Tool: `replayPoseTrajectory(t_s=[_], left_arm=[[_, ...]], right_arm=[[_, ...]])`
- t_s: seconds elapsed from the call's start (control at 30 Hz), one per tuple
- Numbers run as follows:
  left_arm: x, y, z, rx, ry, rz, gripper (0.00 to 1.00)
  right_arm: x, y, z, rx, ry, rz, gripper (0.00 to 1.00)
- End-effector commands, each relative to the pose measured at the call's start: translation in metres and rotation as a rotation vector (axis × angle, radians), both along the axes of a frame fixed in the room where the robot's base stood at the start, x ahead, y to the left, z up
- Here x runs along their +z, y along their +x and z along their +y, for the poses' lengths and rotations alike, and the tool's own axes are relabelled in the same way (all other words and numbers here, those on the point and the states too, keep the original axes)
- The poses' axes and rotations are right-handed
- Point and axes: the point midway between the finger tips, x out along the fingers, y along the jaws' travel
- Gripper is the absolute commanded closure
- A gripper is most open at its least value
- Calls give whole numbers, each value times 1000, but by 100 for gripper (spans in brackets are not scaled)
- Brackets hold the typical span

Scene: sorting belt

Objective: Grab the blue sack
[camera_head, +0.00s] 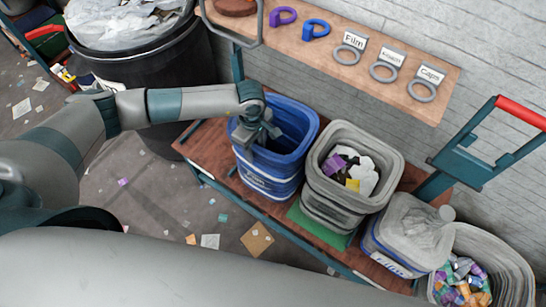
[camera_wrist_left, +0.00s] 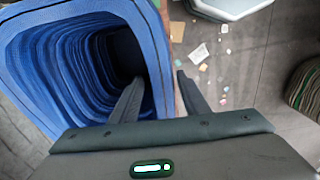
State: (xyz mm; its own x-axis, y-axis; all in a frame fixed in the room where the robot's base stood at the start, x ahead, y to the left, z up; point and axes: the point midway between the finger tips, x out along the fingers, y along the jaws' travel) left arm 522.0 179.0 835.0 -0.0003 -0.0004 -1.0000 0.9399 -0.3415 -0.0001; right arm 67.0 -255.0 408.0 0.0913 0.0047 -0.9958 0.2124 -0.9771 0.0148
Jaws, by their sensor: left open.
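The blue sack (camera_head: 272,184) stands upright and open at the top on a brown wooden shelf, and its inside looks dark and empty. My left gripper (camera_head: 262,142) is at the sack's near rim, pointing down, with its jaws apart. In the left wrist view the ribbed blue sack (camera_wrist_left: 60,62) fills the left side. There the left gripper (camera_wrist_left: 160,92) has one finger over the sack's opening and the other beyond its wall, so the rim appears to lie between them. I cannot tell whether either finger touches it. My right gripper is not in view.
A grey sack (camera_head: 322,197) with mixed scraps stands right beside the blue one. A black bin (camera_head: 150,68) is behind my left arm. A wall shelf (camera_head: 405,62) holds rings and labels.

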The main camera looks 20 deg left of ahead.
Motion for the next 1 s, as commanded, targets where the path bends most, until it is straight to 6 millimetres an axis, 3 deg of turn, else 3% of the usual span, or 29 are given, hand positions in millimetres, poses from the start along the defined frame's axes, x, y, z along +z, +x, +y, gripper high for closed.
replayPoseTrajectory(t_s=[0.63,1.0], left_arm=[[-13,1,0,0,0,1,58],[-48,3,0,1,1,3,58]], right_arm=[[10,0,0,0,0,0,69],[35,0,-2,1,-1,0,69]])
